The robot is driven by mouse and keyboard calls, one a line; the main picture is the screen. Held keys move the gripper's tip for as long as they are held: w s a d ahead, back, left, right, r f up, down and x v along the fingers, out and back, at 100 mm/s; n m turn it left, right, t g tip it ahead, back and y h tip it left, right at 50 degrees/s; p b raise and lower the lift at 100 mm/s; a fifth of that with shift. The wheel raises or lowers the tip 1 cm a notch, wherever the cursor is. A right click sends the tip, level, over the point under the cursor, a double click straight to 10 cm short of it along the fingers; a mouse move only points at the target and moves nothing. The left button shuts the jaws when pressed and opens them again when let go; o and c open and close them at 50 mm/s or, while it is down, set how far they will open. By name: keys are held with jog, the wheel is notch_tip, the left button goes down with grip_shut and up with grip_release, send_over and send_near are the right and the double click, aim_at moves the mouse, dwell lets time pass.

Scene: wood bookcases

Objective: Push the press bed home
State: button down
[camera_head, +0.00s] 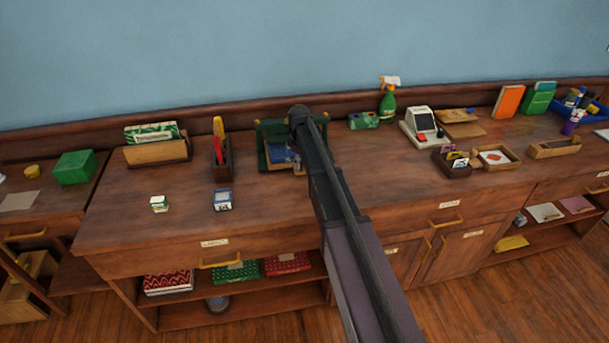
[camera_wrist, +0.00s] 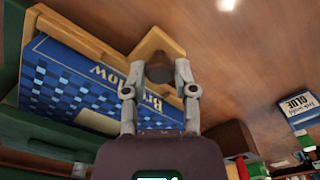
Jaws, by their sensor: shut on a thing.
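The green press (camera_head: 265,135) stands at the back of the wooden counter, partly covered by my arm in the head view. Its light wooden bed (camera_wrist: 68,34) carries a blue checkered book (camera_wrist: 75,88) and shows at the front of the press. Part of the press's green frame (camera_wrist: 40,133) shows at lower left in the wrist view. My gripper (camera_wrist: 158,76) has its two fingers on either side of the dark knob (camera_wrist: 158,68) at the bed's front tab and is shut on it. How far the bed sits inside the press is hard to tell.
A wooden holder (camera_head: 221,168) with red and yellow items stands left of the press. A small blue glue box (camera_head: 223,199) and a small green-and-white box (camera_head: 159,203) sit nearer the front edge. A green spray bottle (camera_head: 388,103) stands to the right.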

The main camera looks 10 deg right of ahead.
jog(key=shift+w, duration=2.35)
jog(key=shift+c, duration=2.1)
grip_release()
jog(key=shift+w, duration=0.1)
jog(key=shift+s, duration=0.25)
